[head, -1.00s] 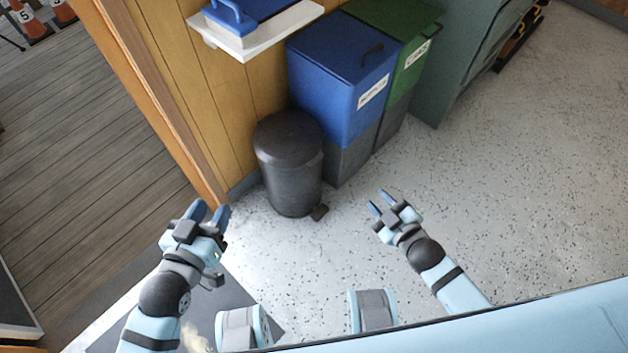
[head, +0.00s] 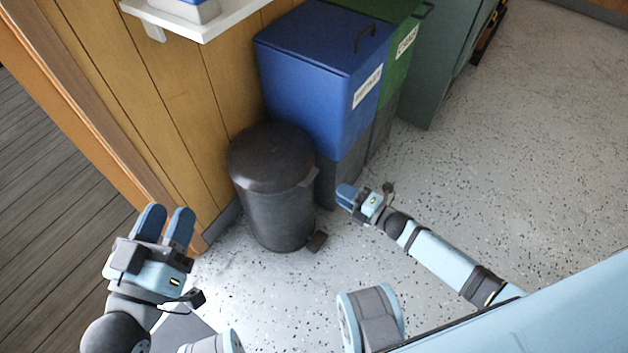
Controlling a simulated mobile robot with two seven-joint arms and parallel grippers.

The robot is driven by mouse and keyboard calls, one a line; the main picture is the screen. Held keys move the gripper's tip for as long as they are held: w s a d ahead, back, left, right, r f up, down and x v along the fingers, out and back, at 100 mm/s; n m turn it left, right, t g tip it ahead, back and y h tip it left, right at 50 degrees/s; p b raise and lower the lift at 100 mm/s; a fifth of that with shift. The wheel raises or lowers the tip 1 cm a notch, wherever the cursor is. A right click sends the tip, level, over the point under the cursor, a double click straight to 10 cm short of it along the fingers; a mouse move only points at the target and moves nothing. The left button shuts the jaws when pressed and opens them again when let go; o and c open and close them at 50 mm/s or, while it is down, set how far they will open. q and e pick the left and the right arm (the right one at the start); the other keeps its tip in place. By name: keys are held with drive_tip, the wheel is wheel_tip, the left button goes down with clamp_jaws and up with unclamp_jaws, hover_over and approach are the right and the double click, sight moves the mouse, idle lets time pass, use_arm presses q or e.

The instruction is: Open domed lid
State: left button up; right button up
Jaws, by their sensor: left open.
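The domed lid (head: 270,155) is dark and sits closed on a black round pedal bin (head: 272,215) that stands upright on the floor against the wooden wall. The bin's pedal (head: 317,241) sticks out at its lower right. My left gripper (head: 164,224) is open and empty, left of the bin and apart from it. My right gripper (head: 344,194) is just right of the bin's body, below the lid; a gap between its fingers cannot be made out.
A blue bin (head: 325,75) with a handle stands right behind the black bin, with a green bin (head: 405,45) beside it. A white shelf (head: 215,20) juts from the wall above. Speckled floor (head: 510,170) is clear at the right.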

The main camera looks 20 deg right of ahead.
sight(314, 178)
use_arm(q)
wheel_tip(314, 178, down, 4)
drive_tip(key=shift+d+r+g+b, duration=0.15)
drive_tip(key=shift+g+b, duration=0.55)
drive_tip(key=shift+b, duration=0.4)
use_arm(e)
drive_tip(key=x, duration=0.9)
drive_tip(key=shift+w+a, duration=0.2)
clamp_jaws()
